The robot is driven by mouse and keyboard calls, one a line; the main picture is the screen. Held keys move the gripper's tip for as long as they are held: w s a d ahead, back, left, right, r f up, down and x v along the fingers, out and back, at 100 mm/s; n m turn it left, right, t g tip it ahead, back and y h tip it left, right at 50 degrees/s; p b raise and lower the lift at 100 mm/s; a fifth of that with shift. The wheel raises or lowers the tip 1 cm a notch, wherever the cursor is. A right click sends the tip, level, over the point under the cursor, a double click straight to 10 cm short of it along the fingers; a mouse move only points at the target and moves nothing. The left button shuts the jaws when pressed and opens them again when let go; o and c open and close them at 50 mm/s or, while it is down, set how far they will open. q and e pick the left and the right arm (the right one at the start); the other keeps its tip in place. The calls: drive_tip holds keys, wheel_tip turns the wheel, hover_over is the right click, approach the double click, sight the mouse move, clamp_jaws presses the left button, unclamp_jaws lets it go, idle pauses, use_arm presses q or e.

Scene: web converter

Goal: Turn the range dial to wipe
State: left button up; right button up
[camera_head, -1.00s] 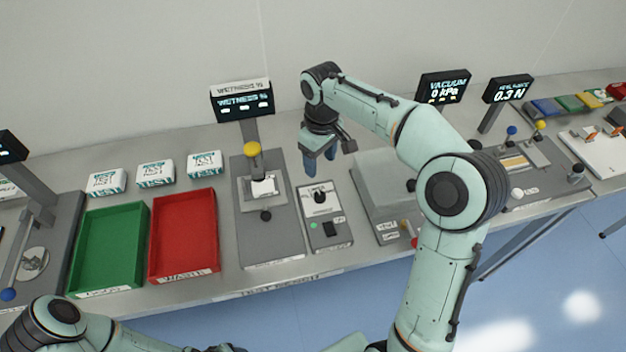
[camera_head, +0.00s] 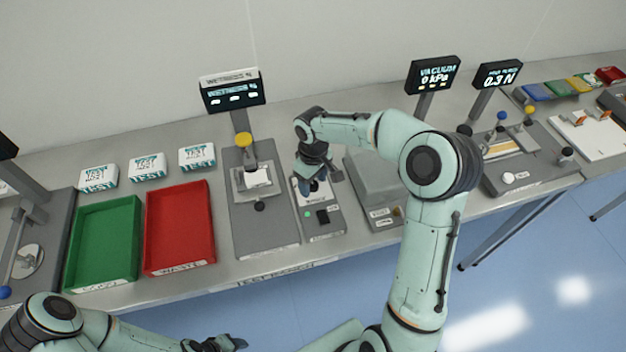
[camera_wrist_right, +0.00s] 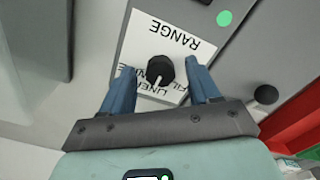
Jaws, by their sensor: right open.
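The range dial (camera_wrist_right: 160,70) is a black knob with a pale pointer, on a white label plate (camera_wrist_right: 183,42) marked RANGE. In the right wrist view the pointer is turned toward the gripper side of the plate. My right gripper (camera_wrist_right: 163,84) is open, its two blue fingers on either side of the dial; whether they touch it I cannot tell. In the head view my right gripper (camera_head: 315,189) is over the grey dial box (camera_head: 325,227) and hides most of the dial. My left gripper (camera_head: 222,344) is at the bottom edge, away from the bench; its jaws are unclear.
The wetness tester (camera_head: 265,232) with a yellow knob stands close to the left of the dial box. A grey vacuum unit (camera_head: 372,185) stands close to the right. Red (camera_head: 212,232) and green (camera_head: 137,245) trays lie further left.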

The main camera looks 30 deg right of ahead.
drive_tip(key=c, duration=1)
drive_tip(key=shift+c, duration=0.2)
use_arm(q)
drive_tip(key=shift+s+f, duration=0.1)
drive_tip(key=shift+s, duration=0.1)
use_arm(e)
drive_tip(key=shift+m, duration=0.3)
drive_tip(key=shift+m+b, duration=0.35)
drive_tip(key=shift+m, duration=0.55)
drive_tip(key=m, duration=0.2)
drive_tip(key=shift+a+m+b, duration=0.1)
drive_tip(key=shift+m+b, duration=0.2)
drive_tip(key=m, duration=0.3)
drive_tip(key=shift+m+b, duration=0.3)
use_arm(q)
drive_tip(key=shift+g, duration=0.3)
drive_tip(key=shift+s+f, duration=1.4)
drive_tip(key=shift+s, duration=0.15)
use_arm(e)
drive_tip(key=shift+m, duration=1.6)
drive_tip(key=shift+r, duration=0.1)
